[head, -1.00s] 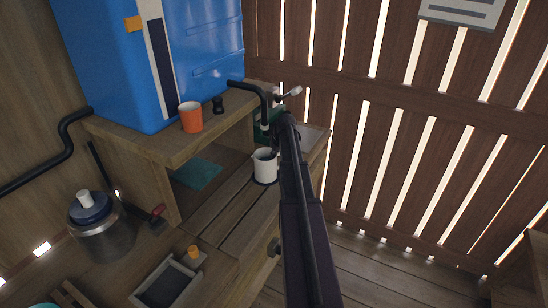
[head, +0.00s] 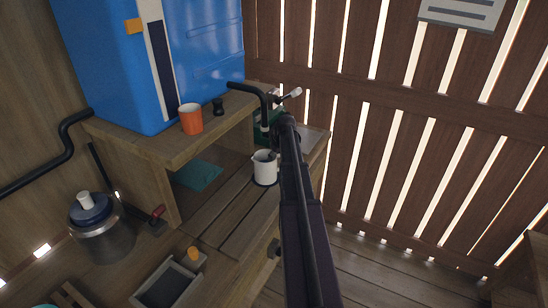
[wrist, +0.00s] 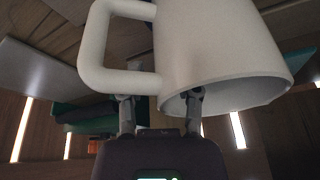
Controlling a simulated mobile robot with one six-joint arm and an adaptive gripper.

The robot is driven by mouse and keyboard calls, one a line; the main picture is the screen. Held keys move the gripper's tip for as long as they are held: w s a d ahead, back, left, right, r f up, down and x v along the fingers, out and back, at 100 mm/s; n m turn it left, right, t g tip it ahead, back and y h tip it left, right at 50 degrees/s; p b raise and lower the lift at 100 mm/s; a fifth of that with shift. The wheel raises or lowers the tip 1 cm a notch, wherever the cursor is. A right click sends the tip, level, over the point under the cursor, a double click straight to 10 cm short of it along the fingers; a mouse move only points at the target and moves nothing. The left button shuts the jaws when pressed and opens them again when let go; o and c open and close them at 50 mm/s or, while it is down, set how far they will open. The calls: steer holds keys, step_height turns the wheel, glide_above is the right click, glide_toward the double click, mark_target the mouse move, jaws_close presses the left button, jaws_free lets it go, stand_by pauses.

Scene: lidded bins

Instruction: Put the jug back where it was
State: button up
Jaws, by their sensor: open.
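The white jug (head: 264,168) with a dark base stands upright on the slatted wooden bench (head: 222,215), below and in front of the black spout. In the wrist view the jug (wrist: 215,45) is large and close, with its handle at the left. My gripper (wrist: 160,98) is open at the jug's rim. One finger is beside the handle; the other overlaps the rim and appears to reach into the mouth. In the head view my arm hides most of the gripper and the jug's right side.
A blue tank (head: 150,60) stands on a raised shelf with an orange cup (head: 191,118) and a small black object (head: 218,105). The black spout (head: 263,100) overhangs the bench. A teal sheet (head: 197,175) lies under the shelf. A grey tray (head: 165,287) and lidded jar (head: 100,230) are nearer.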

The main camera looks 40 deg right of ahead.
steer(key=p+v, duration=1.1)
steer(key=v, duration=0.1)
stand_by(0.5)
steer(key=shift+s+f, duration=0.1)
stand_by(0.9)
